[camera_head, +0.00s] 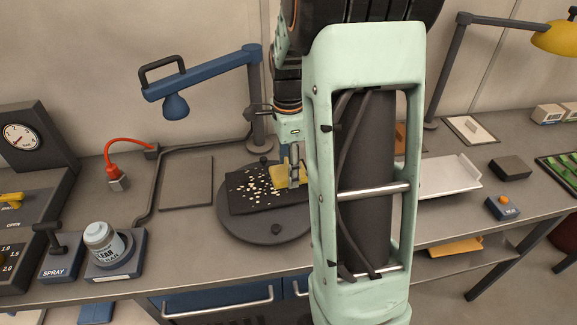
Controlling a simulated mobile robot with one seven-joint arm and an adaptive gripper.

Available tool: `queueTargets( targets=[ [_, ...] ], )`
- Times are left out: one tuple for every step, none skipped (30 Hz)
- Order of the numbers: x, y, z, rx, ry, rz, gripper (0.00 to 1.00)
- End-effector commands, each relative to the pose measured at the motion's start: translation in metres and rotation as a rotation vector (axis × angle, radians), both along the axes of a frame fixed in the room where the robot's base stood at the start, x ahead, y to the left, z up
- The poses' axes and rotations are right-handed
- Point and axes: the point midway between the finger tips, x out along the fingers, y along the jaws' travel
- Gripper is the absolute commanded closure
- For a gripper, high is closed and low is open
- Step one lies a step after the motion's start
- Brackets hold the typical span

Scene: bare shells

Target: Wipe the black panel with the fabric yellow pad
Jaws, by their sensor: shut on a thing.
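The black panel (246,197) lies on a round dark turntable (234,226) on the workbench. Several pale crumbs or flakes are scattered over its left and middle part. The fabric yellow pad (279,178) is at the right part of the panel. My gripper (290,172) is shut on the pad and seems to press it to the panel or hold it just above; I cannot tell which. My own arm hides the panel's right end and the bench behind it.
A blue lamp (200,78) arches over the bench behind the panel. A flat dark plate (186,181) lies left of the turntable. A labelled jar (101,240) and spray holder (60,257) stand at the front left. A white tray (447,177) lies to the right.

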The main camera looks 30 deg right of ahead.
Motion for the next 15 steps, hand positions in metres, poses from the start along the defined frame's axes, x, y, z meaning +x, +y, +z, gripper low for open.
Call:
queueTargets(
  targets=[
    [0.0, -0.001, -0.001, 0.0, 0.0, -0.009, 0.7],
    [0.0, -0.001, -0.002, 0.0, 0.0, -0.012, 0.7],
    [0.0, -0.001, -0.004, 0.0, 0.0, -0.013, 0.7],
    [0.0, -0.001, -0.006, 0.0, 0.0, -0.012, 0.7],
    [0.0, -0.001, -0.008, 0.0, 0.0, -0.012, 0.7],
    [0.0, -0.001, -0.01, 0.0, 0.0, -0.011, 0.7],
    [0.0, -0.001, -0.013, 0.0, 0.0, -0.011, 0.7],
    [0.0, 0.0, -0.016, 0.0, 0.0, -0.01, 0.7],
    [0.0, 0.0, -0.02, 0.0, 0.0, -0.01, 0.7],
    [0.0, 0.0, -0.023, 0.0, 0.0, -0.01, 0.7],
    [0.0, 0.0, -0.026, 0.0, 0.0, -0.009, 0.7],
    [0.0, 0.0, -0.03, 0.0, 0.0, -0.009, 0.7],
    [0.0, 0.0, -0.034, 0.0, 0.0, -0.009, 0.7],
    [0.0, 0.0, -0.037, 0.0, 0.001, -0.009, 0.7],
    [0.0, 0.0, -0.042, 0.001, 0.001, -0.008, 0.7]
  ],
)
